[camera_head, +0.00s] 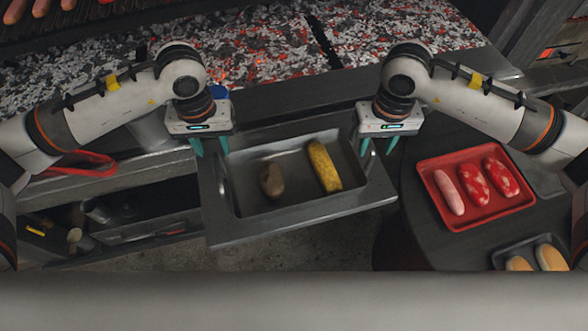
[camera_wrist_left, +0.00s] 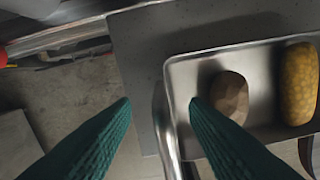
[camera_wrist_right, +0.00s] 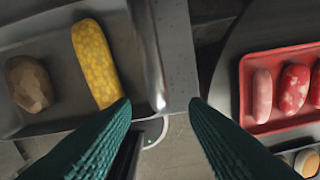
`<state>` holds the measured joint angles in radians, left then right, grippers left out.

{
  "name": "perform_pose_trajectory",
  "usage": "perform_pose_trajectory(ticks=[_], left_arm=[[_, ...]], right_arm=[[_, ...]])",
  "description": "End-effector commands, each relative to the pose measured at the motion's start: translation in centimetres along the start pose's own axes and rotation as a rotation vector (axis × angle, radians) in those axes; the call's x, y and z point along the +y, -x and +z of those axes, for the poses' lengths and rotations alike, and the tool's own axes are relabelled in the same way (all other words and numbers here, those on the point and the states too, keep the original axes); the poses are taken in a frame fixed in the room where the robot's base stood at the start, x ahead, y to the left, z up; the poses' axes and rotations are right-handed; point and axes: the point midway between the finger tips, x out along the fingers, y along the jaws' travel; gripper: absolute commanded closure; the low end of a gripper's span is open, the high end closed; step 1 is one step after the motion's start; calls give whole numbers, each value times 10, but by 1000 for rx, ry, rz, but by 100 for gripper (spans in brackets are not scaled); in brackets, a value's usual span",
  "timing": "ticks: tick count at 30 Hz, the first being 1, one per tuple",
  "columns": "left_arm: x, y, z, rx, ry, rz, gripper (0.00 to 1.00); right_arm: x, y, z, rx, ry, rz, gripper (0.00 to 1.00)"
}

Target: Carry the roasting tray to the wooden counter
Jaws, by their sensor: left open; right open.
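The roasting tray (camera_head: 294,182) is a metal pan on a grey pull-out shelf below the grill. It holds a brown potato (camera_head: 271,181) on the left and a yellow corn cob (camera_head: 324,166) on the right. My left gripper (camera_head: 211,150) is open above the tray's left side; in the left wrist view a metal handle (camera_wrist_left: 162,125) shows between its fingers. My right gripper (camera_head: 377,149) is open above the right side; in the right wrist view the other handle (camera_wrist_right: 152,55) shows between its fingers. I cannot tell how far the fingertips are from the handles. I cannot clearly identify a wooden counter.
A dark rounded table (camera_head: 419,216) at the right carries a red tray (camera_head: 449,221) with sausages and red pieces, and a dark tray (camera_head: 500,254) with buns. Glowing coals (camera_head: 270,65) lie behind. An open drawer (camera_head: 150,230) is at the left.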

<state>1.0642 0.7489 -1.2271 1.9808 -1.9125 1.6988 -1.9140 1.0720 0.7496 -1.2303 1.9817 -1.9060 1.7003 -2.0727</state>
Motion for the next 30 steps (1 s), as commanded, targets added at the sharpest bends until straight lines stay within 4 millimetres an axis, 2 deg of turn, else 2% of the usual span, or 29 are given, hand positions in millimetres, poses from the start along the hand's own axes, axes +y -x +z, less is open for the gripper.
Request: perform_pose_trajectory(ticks=[3,10,15,24,30], left_arm=[[0,-25,-1,4,-1,0,59],[0,-56,0,2,-1,-1,59],[0,-65,0,0,-1,0,59],[0,-66,0,0,-1,-1,59],[0,-66,0,-1,-1,-1,92]], right_arm=[[0,-24,-1,3,1,0,59],[0,-56,0,1,1,0,59],[0,-65,0,0,2,0,59],[0,-66,0,-2,2,0,59],[0,-66,0,-1,1,0,92]])
